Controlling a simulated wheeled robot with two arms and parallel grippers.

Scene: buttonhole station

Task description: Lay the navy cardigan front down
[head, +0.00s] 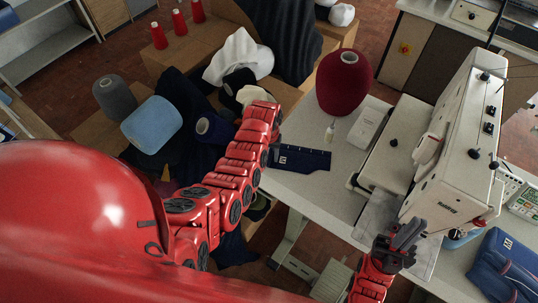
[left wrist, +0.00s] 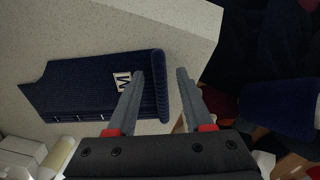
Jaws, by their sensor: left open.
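The navy cardigan front (head: 305,160) lies flat on the pale tabletop near its left edge, with a white M label on it. In the left wrist view the navy panel (left wrist: 85,85) shows its ribbed band at the right end. My left gripper (head: 273,155) is open over that end. In the left wrist view its fingers (left wrist: 160,75) are apart on either side of the ribbed band, with no visible grip on it. My right gripper (head: 405,238) is at the table's front, below the sewing machine; its finger gap is unclear.
A buttonhole machine (head: 450,150) stands on the table's right side. A dark red yarn cone (head: 340,90), a small bottle (head: 330,132) and a white box (head: 368,127) stand behind the panel. Another navy folded piece (head: 503,268) lies at far right. Cartons with yarn and cloth stand left.

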